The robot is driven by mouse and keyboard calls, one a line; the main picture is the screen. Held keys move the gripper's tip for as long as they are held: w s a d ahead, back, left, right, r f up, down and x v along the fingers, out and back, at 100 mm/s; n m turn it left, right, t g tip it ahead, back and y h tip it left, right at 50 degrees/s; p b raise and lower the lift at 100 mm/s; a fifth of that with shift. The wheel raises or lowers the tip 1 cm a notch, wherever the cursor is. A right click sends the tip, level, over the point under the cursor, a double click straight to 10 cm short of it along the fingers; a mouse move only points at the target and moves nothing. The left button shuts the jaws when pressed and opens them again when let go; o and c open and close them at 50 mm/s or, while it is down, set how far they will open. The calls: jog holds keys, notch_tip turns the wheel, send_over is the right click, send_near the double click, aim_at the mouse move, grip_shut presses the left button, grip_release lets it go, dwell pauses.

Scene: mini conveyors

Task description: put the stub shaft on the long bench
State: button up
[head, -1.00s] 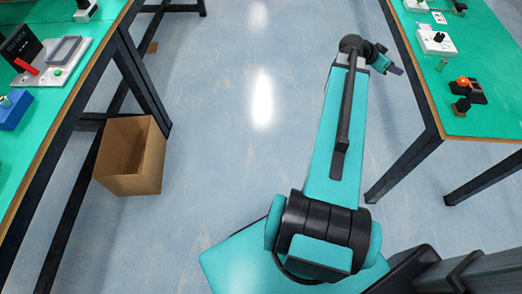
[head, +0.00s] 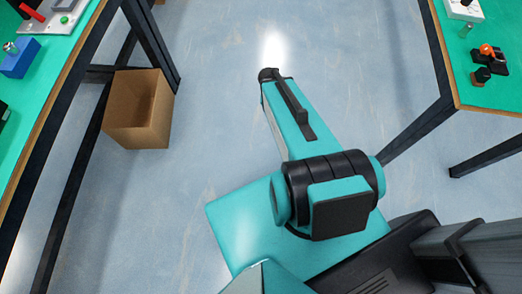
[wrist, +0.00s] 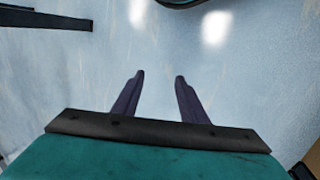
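My gripper (wrist: 160,75) shows in the wrist view with its two dark fingers apart and nothing between them; only floor lies beyond. It is not visible in the head view. The left bench (head: 62,62) has a green top and runs out of view at both ends. I cannot tell from the frames which bench is the long one.
An open cardboard box (head: 138,108) stands on the floor by the left bench's legs. A blue block (head: 20,58) with a small metal piece sits on that bench. A dark fixture with an orange ball (head: 487,49) is on the right bench. The floor between the benches is clear.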

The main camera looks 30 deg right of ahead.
jog(key=s+a+f+n+g+y, duration=0.1)
jog(key=s+a+f+n, duration=0.1)
jog(key=s+a, duration=0.4)
jog(key=s+a+f+n+g+y, duration=0.1)
jog(key=s+a+f, duration=0.4)
jog(key=a, duration=0.7)
jog(key=s+n+g, duration=0.1)
jog(key=s+n, duration=0.1)
jog(key=shift+s+f+n+y, duration=0.3)
jog(key=shift+y, duration=0.1)
notch_tip(320, 180, up, 5)
jog(key=p, duration=0.5)
jog(key=shift+s+r, duration=0.1)
jog(key=shift+r, duration=0.1)
jog(key=shift+c, duration=1)
